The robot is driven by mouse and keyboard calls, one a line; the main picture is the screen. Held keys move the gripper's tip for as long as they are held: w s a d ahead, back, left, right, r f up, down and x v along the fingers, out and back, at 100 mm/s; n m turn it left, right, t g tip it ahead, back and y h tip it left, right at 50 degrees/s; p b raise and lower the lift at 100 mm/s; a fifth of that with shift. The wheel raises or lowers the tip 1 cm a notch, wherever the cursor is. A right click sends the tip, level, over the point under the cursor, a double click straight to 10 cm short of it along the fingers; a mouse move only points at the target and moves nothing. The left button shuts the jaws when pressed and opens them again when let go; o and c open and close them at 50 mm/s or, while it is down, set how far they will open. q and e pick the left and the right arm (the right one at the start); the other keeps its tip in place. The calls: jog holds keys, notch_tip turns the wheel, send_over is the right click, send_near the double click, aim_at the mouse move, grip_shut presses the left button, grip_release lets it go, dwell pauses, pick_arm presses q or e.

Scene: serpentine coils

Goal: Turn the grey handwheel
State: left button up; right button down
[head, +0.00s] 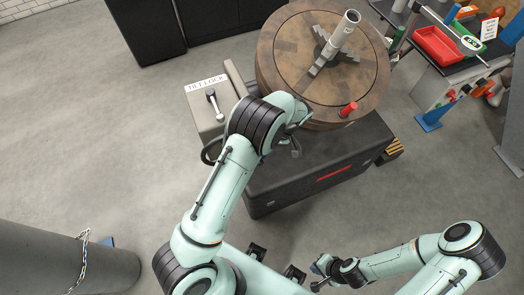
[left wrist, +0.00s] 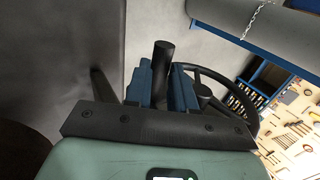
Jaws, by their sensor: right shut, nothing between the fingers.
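The handwheel (head: 204,155) shows in the head view only as a dark arc of rim at the cabinet's side, left of my left arm, which hides the rest. In the left wrist view its dark rim and hub (left wrist: 203,91) are at the right, partly behind the fingers. A dark upright handle (left wrist: 163,60) stands between the blue fingers of my left gripper (left wrist: 162,82) and fills the gap between them, so it looks shut on it. The left gripper is hidden in the head view. My right gripper (head: 319,273) is shut and empty, low in the picture, away from the wheel.
A round brown table (head: 290,75) carries a grey pipe-like part (head: 338,38) and a red knob (head: 348,109). A grey box with a lever (head: 213,102) stands left of it. A workbench with a red tray (head: 435,45) is at the right.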

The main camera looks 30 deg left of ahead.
pick_arm(q)
jog(key=o, duration=0.4)
jog(key=shift+w+d, duration=0.4)
jog(key=shift+d, duration=0.1)
jog(key=shift+o, duration=0.2)
jog(key=shift+f, duration=0.1)
pick_arm(e)
jog(key=shift+w+d, duration=0.1)
jog(key=shift+w, duration=0.05)
pick_arm(q)
jog(key=shift+a, duration=0.1)
jog(key=p+v, duration=0.1)
jog(key=v, duration=1.2)
jog(key=shift+r+p, duration=0.2)
jog(key=shift+p, duration=0.2)
pick_arm(e)
jog(key=shift+w+r, duration=0.85)
jog(key=shift+r, duration=0.3)
